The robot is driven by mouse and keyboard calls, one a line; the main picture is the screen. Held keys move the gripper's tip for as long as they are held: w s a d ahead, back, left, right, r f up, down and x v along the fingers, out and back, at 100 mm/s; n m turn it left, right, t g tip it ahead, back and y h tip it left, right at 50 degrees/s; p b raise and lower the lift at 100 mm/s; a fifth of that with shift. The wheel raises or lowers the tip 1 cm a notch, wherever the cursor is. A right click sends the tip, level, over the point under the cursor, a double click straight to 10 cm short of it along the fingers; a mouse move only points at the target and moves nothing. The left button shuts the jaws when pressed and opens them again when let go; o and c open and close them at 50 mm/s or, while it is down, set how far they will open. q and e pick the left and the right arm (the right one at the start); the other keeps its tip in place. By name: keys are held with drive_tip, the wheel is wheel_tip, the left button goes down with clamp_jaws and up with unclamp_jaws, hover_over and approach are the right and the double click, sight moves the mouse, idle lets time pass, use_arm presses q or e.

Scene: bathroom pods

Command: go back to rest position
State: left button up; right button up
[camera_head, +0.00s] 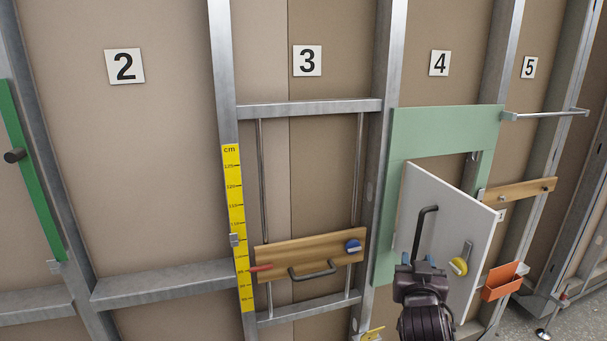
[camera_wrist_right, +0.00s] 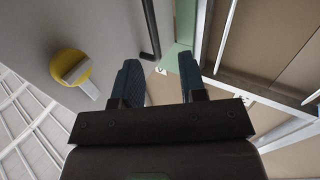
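My right gripper (camera_head: 420,266) is in front of the white door panel (camera_head: 450,215) in bay 4, just below the black bar handle (camera_head: 421,236). In the right wrist view its two fingers (camera_wrist_right: 160,78) are spread, with nothing held between them. The lower end of the handle (camera_wrist_right: 151,35) shows beyond the fingertips and looks apart from them. The white door stands swung out from the green frame (camera_head: 445,122). My left gripper is not in view.
A yellow knob (camera_head: 458,266) is on the door, right of my gripper. An orange bin (camera_head: 503,281) is further right. A wooden board (camera_head: 310,252) with a handle and blue knob spans bay 3 at left. A metal rail (camera_head: 545,115) juts out at upper right.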

drive_tip(key=s+d+f+n+g+y, duration=0.1)
drive_tip(key=s+f+n+g+y, duration=0.3)
drive_tip(key=s+f, duration=2.3)
drive_tip(key=shift+s+g+y, duration=0.7)
drive_tip(key=shift+s+g, duration=0.1)
drive_tip(key=shift+g, duration=0.1)
